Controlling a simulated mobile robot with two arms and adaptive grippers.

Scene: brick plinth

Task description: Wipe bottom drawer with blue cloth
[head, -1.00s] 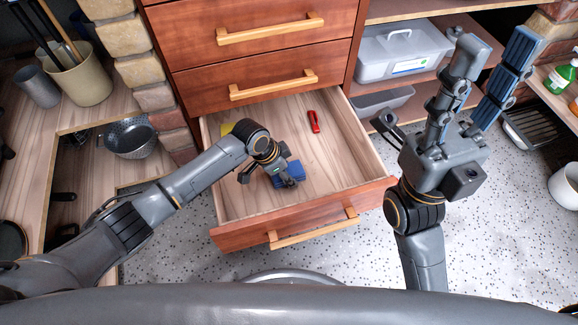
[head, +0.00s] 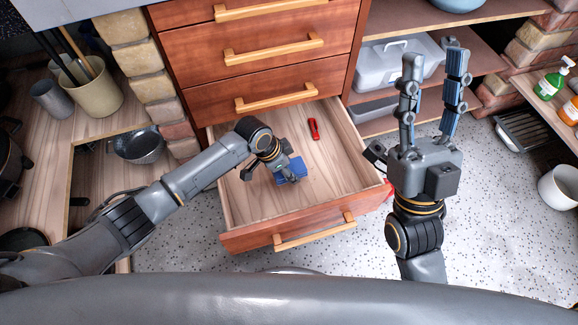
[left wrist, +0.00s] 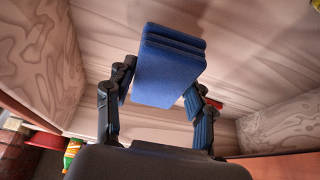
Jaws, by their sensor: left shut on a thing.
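The bottom drawer (head: 240,197) is pulled open, its wooden floor showing. A folded blue cloth (head: 297,168) is inside it, near the middle. My left gripper (head: 287,174) reaches in from the left and is shut on the cloth. In the left wrist view the cloth (left wrist: 168,75) sits between the two fingers in several stacked layers. Whether it touches the drawer floor is hard to tell. My right gripper (head: 434,68) is open and empty, fingers apart and pointing away, to the right of the drawer.
A small red object (head: 314,129) lies at the back of the drawer. Closed drawers with wooden handles (head: 274,48) rise above it. A grey lidded box (head: 395,65) is on the shelf at right. Brick pillars (head: 143,85) stand left. Speckled floor (head: 340,262) is clear in front.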

